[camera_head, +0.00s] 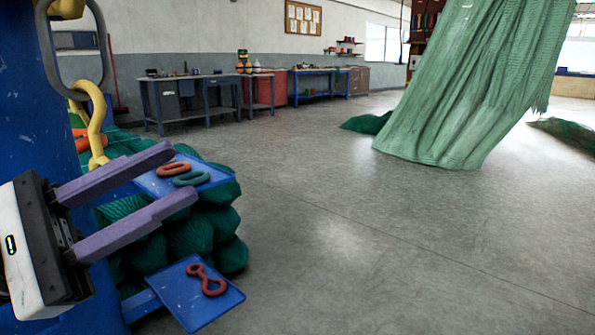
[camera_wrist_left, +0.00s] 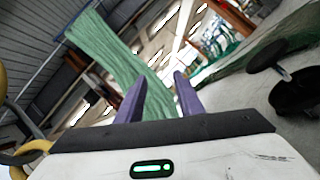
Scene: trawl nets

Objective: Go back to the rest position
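My left gripper (camera_head: 187,172) reaches in from the left in the head view. Its two purple fingers are apart with nothing between them. My right gripper is in neither view.
A lower blue tray (camera_head: 228,297) bears a red figure-eight link (camera_head: 207,281). Green net bundles (camera_head: 190,235), a blue post (camera_head: 50,130) and a yellow hook (camera_head: 96,135) are close by the gripper. A green net (camera_head: 470,90) hangs beyond.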

